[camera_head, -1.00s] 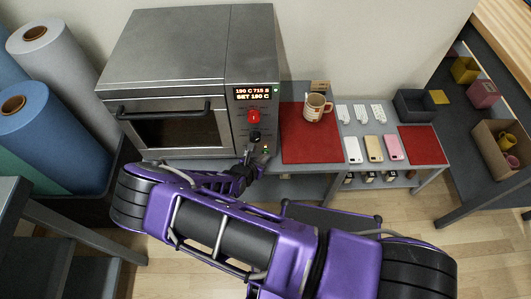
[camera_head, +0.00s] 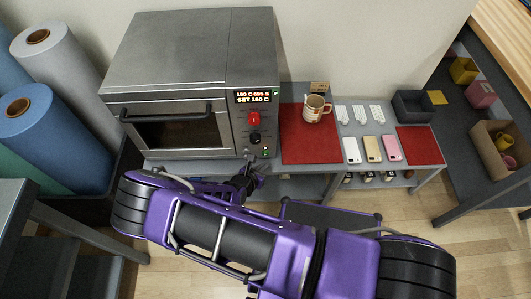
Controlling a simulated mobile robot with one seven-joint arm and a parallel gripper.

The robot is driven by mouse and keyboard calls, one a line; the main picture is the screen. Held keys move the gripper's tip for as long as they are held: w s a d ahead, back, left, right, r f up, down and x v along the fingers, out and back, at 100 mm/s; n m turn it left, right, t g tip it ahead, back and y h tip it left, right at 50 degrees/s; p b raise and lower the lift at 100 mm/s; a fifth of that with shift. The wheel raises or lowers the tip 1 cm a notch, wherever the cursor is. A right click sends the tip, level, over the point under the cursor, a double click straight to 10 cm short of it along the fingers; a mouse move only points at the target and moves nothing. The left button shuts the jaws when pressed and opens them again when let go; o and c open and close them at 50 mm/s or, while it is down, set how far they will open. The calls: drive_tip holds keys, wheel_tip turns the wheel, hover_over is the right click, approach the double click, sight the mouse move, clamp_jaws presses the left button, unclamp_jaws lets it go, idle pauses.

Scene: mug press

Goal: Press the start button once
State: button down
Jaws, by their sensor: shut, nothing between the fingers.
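The grey oven-like press (camera_head: 185,55) stands on the bench with its door shut. Its panel has a lit display (camera_head: 253,97), a red knob or button (camera_head: 254,118), a black knob (camera_head: 255,137) and a small green-lit button (camera_head: 266,152) at the bottom, which looks like the start button; its label is too small to read. My gripper (camera_head: 258,169) is shut and empty, just below and in front of the panel's lower edge. It appears apart from the green button, which is in plain view. My purple arm hides the space below.
A patterned mug (camera_head: 316,108) stands on a red mat (camera_head: 310,148) right of the press. Several phone cases, white pieces, a dark bin (camera_head: 413,104) and a second red mat (camera_head: 420,146) lie further right. Rolls (camera_head: 48,135) stand at the left.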

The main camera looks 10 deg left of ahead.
drive_tip(key=s, duration=0.2)
drive_tip(key=s+d+p, duration=0.1)
drive_tip(key=shift+s, duration=0.35)
drive_tip(key=shift+w+r+p, duration=0.1)
drive_tip(key=shift+p, duration=0.2)
idle(0.3)
